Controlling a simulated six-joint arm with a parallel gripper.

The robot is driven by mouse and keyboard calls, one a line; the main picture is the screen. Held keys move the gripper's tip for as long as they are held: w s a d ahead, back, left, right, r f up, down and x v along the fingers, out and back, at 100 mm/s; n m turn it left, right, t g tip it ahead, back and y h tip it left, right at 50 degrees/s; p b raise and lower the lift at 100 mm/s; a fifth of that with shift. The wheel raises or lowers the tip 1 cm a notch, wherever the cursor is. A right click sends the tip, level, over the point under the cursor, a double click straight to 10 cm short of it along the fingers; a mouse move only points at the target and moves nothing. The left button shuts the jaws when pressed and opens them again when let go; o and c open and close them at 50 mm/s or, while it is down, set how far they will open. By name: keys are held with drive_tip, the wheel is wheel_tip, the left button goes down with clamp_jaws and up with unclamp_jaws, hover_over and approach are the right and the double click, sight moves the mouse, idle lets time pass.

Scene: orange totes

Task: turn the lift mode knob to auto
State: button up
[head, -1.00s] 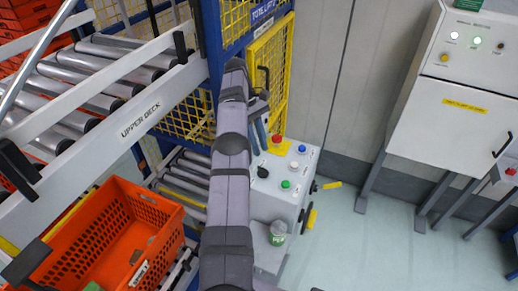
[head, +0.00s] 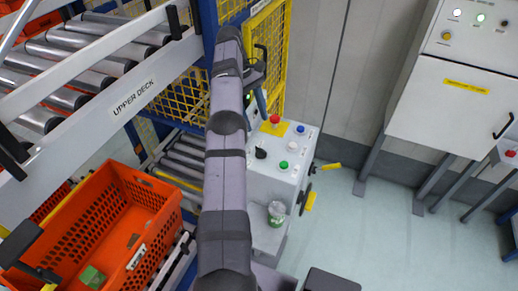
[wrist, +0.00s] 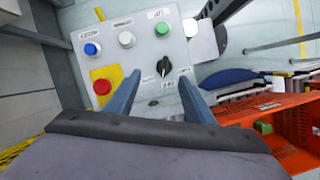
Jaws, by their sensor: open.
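The black knob (head: 261,153) sits on the sloping top of the grey control box (head: 270,187), below the red button in the head view. In the wrist view the knob (wrist: 163,67) has a white mark on it; the small labels around it are too blurred to read, so its setting cannot be told. My gripper (head: 259,104) is above the far part of the box. In the wrist view my gripper (wrist: 159,78) is open and empty, its two fingers pointing toward the panel on either side of the knob's line. Whether they touch it cannot be told.
Near the knob are a red mushroom button (wrist: 102,87) on a yellow plate, a blue button (wrist: 92,49), a white button (wrist: 127,39) and a green button (wrist: 162,29). An orange tote (head: 135,205) stands at left. Yellow mesh (head: 268,60) rises behind the box.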

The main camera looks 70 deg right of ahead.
drive_tip(key=s+a+r+n+t+h+b, duration=0.1)
drive_tip(key=s+a+r+h+b, duration=0.2)
drive_tip(key=a+r+b, duration=0.7)
drive_tip(key=n+t+h+b, duration=0.1)
drive_tip(key=n+h+b, duration=0.15)
drive_tip(key=n, duration=1.45)
approach(261, 149)
drive_tip(key=shift+d+f+y, duration=0.25)
drive_tip(key=shift+d+f, duration=0.15)
drive_tip(key=shift+p+x, duration=0.35)
drive_tip(key=shift+x, duration=3.3)
